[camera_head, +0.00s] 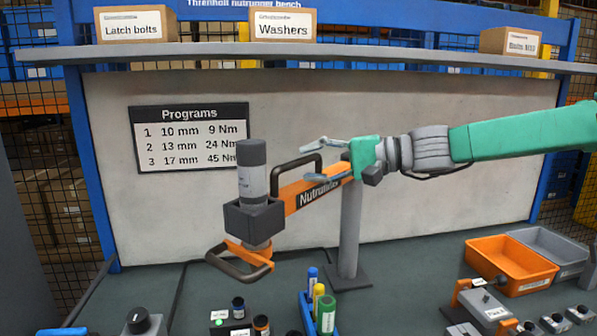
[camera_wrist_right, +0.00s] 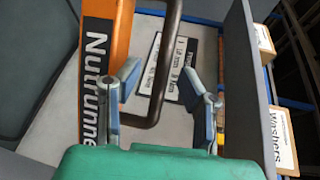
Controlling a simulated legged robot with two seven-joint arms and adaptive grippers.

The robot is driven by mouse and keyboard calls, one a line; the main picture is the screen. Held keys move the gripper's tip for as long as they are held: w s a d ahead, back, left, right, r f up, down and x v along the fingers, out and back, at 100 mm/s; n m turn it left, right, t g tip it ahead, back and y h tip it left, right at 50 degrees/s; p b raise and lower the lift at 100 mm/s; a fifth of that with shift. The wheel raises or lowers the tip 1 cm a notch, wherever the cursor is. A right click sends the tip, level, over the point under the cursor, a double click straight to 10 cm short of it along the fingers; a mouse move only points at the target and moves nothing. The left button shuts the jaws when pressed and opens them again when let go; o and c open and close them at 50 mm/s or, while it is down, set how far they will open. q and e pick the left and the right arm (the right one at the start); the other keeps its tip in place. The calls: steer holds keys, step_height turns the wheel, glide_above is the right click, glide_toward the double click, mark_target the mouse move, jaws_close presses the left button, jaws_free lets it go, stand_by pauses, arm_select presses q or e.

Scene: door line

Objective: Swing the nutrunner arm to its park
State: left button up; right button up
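The nutrunner arm (camera_head: 318,190) is an orange bar on a grey post (camera_head: 350,215), reaching toward the front left. It carries a dark cylindrical tool (camera_head: 252,165) at its free end. A dark looped handle (camera_head: 300,160) rises from the bar; it also shows in the wrist view (camera_wrist_right: 163,75). My right gripper (camera_head: 312,162) comes in from the right at the handle. In the wrist view, its fingers (camera_wrist_right: 158,88) are spread, with the handle bar between them and a gap on the right side. Contact with the left finger is unclear. My left gripper is out of view. No marked park shows.
Below the tool are a lower guard handle (camera_head: 240,262) and a blue rack (camera_head: 318,318) with coloured sockets. An orange bin (camera_head: 510,265) and a grey bin (camera_head: 553,250) stand at right. A programs board (camera_head: 190,137) hangs behind. Knobs and small jars line the front.

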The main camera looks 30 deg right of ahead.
mark_target(302, 164)
steer(key=shift+x, duration=1.5)
steer(key=shift+r, duration=0.1)
